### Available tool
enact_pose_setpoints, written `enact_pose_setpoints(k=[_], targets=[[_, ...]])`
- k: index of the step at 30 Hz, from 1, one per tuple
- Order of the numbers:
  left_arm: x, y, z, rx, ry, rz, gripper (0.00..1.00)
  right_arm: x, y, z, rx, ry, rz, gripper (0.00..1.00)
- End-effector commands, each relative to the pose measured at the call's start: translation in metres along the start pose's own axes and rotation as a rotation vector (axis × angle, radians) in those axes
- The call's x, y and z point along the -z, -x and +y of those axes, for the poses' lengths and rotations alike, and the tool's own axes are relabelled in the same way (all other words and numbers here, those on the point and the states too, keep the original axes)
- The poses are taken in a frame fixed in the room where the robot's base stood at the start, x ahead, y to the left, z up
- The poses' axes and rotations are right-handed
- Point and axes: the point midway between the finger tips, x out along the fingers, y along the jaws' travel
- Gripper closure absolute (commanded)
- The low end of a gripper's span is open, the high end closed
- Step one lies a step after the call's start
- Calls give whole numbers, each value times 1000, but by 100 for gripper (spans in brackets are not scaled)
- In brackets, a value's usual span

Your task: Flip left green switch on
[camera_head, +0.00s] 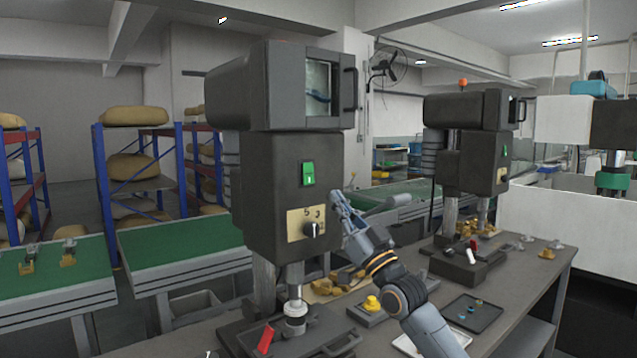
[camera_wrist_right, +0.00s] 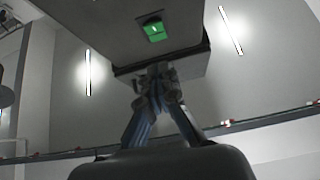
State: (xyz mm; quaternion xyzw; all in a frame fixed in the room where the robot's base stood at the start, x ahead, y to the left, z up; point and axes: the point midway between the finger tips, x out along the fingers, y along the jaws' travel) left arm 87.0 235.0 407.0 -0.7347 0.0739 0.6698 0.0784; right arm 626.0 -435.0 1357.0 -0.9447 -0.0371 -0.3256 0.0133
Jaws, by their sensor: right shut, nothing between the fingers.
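The green switch also shows in the right wrist view (camera_wrist_right: 154,30), past my fingertips. My right gripper (camera_head: 338,197) is shut and empty. Its fingertips are to the right of the switch and a little lower, seemingly apart from it. My right fingers also show in the wrist view (camera_wrist_right: 158,72). My left gripper is not in view.
A second dark machine (camera_head: 470,165) with its own green switch (camera_head: 504,151) stands farther right. The workbench (camera_head: 535,272) below carries a yellow button box (camera_head: 371,304), a black tray (camera_head: 472,312) and a red-handled part (camera_head: 265,340). Green conveyors (camera_head: 180,242) run behind.

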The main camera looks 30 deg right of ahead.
Motion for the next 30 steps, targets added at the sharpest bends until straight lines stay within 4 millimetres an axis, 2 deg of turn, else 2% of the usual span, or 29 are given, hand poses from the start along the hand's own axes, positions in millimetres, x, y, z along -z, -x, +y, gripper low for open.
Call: enact_pose_setpoints(k=[1, 6, 10, 18, 30], targets=[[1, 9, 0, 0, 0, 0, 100, 5, -14, 0, -1, 0, 2, 100], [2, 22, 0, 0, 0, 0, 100, 2, -45, 0, -1, 2, 0, 100], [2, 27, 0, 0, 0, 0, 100, -13, -55, 1, -1, 2, -2, 100], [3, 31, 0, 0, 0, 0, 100, -27, -66, 0, 0, 1, -1, 100], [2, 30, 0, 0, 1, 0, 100, -30, -65, 0, 0, 1, 1, 100]])
